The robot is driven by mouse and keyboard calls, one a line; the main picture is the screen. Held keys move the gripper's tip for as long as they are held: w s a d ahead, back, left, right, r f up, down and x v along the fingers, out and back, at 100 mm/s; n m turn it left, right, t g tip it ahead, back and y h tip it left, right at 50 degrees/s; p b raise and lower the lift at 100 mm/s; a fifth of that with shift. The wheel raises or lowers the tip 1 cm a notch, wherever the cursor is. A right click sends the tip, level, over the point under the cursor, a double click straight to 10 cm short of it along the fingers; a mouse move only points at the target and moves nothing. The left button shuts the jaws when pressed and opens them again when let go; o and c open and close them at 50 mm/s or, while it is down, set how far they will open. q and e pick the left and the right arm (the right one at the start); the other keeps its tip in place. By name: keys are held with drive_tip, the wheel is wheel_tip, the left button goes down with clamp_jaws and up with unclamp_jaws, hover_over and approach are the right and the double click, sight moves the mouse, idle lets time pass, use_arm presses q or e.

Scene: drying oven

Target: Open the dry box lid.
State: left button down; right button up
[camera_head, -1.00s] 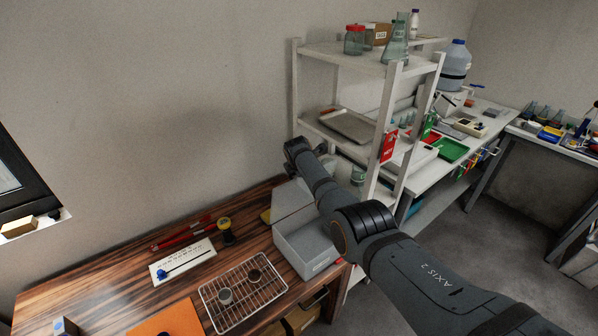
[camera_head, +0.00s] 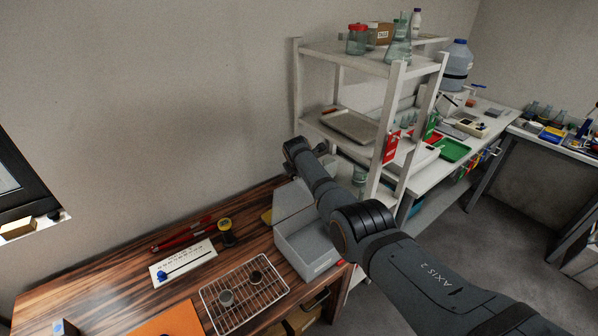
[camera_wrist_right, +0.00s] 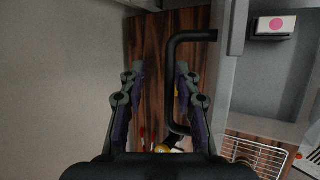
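The dry box is a pale grey open-topped box (camera_head: 308,248) at the right end of the wooden table. Its lid (camera_head: 292,200) stands raised at the back edge, partly hidden by my right arm. In the right wrist view the box interior (camera_wrist_right: 270,85) shows at the right. A black bent bar, like a handle (camera_wrist_right: 173,85), shows beside the lid edge. My right gripper (camera_wrist_right: 157,75) is open, its fingers apart over the table, with the bar near the right finger. I cannot tell whether they touch. My left gripper is not in view.
A wire rack (camera_head: 243,312) with small cups stands left of the box. A white card with a blue-tipped tool (camera_head: 182,262), a yellow-black item (camera_head: 226,236) and an orange mat (camera_head: 172,322) lie further left. White shelves (camera_head: 352,122) stand close behind and to the right.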

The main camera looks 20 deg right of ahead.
drive_tip(key=shift+s+r, duration=0.15)
drive_tip(key=v, duration=1.1)
drive_tip(key=shift+s+a+r, duration=0.15)
drive_tip(key=shift+r, duration=0.1)
drive_tip(key=shift+f, duration=0.1)
